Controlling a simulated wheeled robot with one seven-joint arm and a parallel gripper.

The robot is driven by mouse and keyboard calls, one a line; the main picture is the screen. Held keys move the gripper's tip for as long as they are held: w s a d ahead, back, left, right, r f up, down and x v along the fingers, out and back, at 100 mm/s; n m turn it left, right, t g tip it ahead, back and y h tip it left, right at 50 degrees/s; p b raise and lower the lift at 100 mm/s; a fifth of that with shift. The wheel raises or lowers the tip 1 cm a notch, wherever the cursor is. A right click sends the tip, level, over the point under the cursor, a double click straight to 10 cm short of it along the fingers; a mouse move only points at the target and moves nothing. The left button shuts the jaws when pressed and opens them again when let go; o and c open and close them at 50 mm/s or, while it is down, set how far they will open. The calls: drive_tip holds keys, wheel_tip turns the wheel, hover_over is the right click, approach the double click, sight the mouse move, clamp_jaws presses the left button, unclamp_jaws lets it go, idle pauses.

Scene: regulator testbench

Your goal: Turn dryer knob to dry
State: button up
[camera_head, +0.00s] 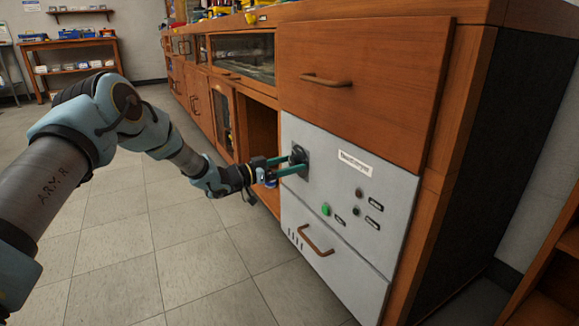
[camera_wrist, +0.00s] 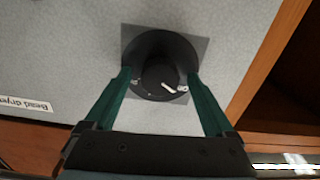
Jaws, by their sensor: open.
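The bead dryer's knob (camera_head: 299,155) is a dark round dial on the pale grey front panel (camera_head: 335,204) of a wooden cabinet. In the wrist view the knob (camera_wrist: 158,80) sits on a square grey plate and has a white pointer mark toward its lower right. My gripper (camera_head: 292,164) is at the panel with its two green fingers open, one on each side of the knob. In the wrist view my gripper (camera_wrist: 160,82) straddles the knob; I cannot tell whether either finger touches it. Small markings beside the dial are too small to read.
Below and right of the knob are a green button (camera_head: 325,209), small dark knobs and labels. A drawer handle (camera_head: 316,242) sticks out lower down, and another handle (camera_head: 326,80) is above. An open cabinet bay (camera_head: 262,140) lies left of the panel. The floor in front is clear.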

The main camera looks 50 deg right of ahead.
drive_tip(key=c, duration=1.4)
drive_tip(key=m, duration=0.5)
drive_tip(key=shift+m, duration=0.3)
drive_tip(key=m+b, duration=0.2)
drive_tip(key=m, duration=0.4)
drive_tip(key=shift+f, duration=0.15)
drive_tip(key=m+b, duration=0.3)
drive_tip(key=m, duration=0.3)
drive_tip(key=shift+m, duration=0.3)
drive_tip(key=m+b, duration=0.3)
drive_tip(key=m, duration=0.2)
drive_tip(key=shift+m, duration=0.3)
drive_tip(key=shift+b, duration=0.35)
